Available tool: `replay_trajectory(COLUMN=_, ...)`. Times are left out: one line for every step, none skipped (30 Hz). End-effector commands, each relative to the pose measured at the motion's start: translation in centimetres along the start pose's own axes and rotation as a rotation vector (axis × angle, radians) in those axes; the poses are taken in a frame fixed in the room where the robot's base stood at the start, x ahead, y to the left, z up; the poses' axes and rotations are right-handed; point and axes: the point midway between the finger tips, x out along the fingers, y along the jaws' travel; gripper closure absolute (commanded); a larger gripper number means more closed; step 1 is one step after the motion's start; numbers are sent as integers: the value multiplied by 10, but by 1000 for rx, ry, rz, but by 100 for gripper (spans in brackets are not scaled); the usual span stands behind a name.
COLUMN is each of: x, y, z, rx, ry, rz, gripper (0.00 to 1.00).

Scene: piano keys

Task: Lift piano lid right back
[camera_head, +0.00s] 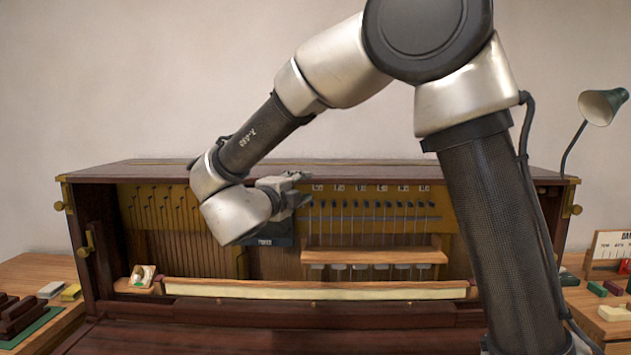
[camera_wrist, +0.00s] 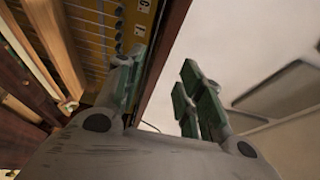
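The upright piano stands open-fronted across the head view. Its dark brown top lid (camera_head: 400,171) lies flat over the case. My gripper (camera_head: 297,187) is at the lid's front edge, around the middle of the piano's width. In the wrist view, my gripper (camera_wrist: 163,68) is open, with green-padded fingers apart. The lid's dark red-brown edge (camera_wrist: 166,52) runs through the gap between them, nearer the left finger. I cannot tell whether either finger touches it. My arm hides part of the lid.
Inside the case are a brass-coloured panel (camera_head: 160,210), rods, and a wooden rail (camera_head: 375,255). A cream strip (camera_head: 315,291) crosses below. Side tables hold small blocks. A green lamp (camera_head: 601,106) stands at the right. The wall area above the lid is clear apart from my arm.

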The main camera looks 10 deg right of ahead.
Motion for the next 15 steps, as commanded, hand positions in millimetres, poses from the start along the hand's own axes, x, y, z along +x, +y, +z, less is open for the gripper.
replay_trajectory(x=0, y=2, z=-1, rx=2, ry=14, rz=-1, gripper=62)
replay_trajectory(x=2, y=2, z=-2, rx=3, ry=19, rz=-1, gripper=62)
replay_trajectory(x=6, y=2, z=-2, rx=4, ry=21, rz=-2, gripper=62)
replay_trajectory(x=11, y=1, z=-2, rx=5, ry=22, rz=-2, gripper=62)
replay_trajectory(x=16, y=1, z=-3, rx=5, ry=22, rz=-2, gripper=62)
replay_trajectory(x=23, y=1, z=-3, rx=4, ry=22, rz=-2, gripper=62)
replay_trajectory(x=28, y=1, z=-4, rx=4, ry=23, rz=-2, gripper=62)
replay_trajectory(x=34, y=1, z=-3, rx=4, ry=22, rz=-2, gripper=62)
replay_trajectory(x=41, y=1, z=-3, rx=4, ry=21, rz=-2, gripper=62)
replay_trajectory(x=46, y=1, z=-4, rx=4, ry=22, rz=-2, gripper=62)
replay_trajectory(x=51, y=1, z=-4, rx=3, ry=21, rz=-1, gripper=62)
replay_trajectory(x=57, y=1, z=-4, rx=3, ry=20, rz=-2, gripper=62)
replay_trajectory(x=61, y=1, z=-4, rx=3, ry=20, rz=-2, gripper=62)
replay_trajectory(x=64, y=1, z=-3, rx=3, ry=19, rz=-2, gripper=62)
replay_trajectory(x=68, y=1, z=-3, rx=3, ry=18, rz=-2, gripper=62)
